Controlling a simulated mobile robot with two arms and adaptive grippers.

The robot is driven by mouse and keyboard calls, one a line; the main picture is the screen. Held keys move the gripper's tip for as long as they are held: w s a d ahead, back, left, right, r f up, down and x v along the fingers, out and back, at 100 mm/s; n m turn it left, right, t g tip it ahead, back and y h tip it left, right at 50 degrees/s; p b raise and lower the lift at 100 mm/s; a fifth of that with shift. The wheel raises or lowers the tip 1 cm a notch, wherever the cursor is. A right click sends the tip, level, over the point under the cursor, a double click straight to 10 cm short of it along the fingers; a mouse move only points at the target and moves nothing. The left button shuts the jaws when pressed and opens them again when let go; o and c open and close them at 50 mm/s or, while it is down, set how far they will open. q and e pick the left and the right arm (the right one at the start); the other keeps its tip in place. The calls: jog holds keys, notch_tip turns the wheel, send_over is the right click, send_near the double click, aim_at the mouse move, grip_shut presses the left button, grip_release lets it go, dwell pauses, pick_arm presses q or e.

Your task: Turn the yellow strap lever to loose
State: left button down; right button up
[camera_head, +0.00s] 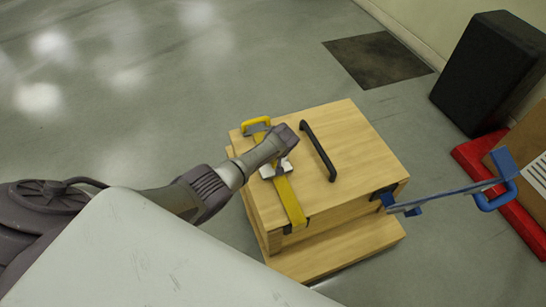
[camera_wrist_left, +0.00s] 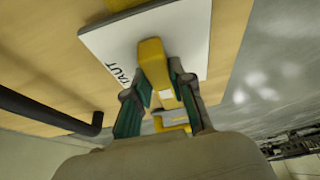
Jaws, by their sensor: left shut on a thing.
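The yellow strap lever (camera_wrist_left: 152,62) stands over a white plate (camera_wrist_left: 185,30) marked "TAUT" in the left wrist view. My left gripper (camera_wrist_left: 160,90) has its two fingers on either side of the lever and is shut on it. In the head view my left gripper (camera_head: 281,167) reaches down onto the top of the wooden box (camera_head: 350,140), largely hiding the lever. A yellow strap (camera_head: 290,204) runs from there over the box's front edge. My right gripper is not in view.
A black bar handle (camera_head: 318,152) stands on the lid beside the gripper. A yellow loop (camera_head: 256,122) sits at the box's far left. A blue strap bar (camera_head: 445,195) sticks out right. A black case (camera_head: 490,72) stands farther right. The floor on the left is clear.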

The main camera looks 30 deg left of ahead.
pick_arm(q)
jog(key=c, duration=1)
grip_release()
jog(key=shift+s+d+r, duration=0.1)
jog(key=shift+d+r, duration=0.1)
jog(key=shift+r, duration=0.35)
jog(key=v, duration=1)
jog(key=shift+s+r, duration=0.2)
jog(key=shift+r, duration=0.15)
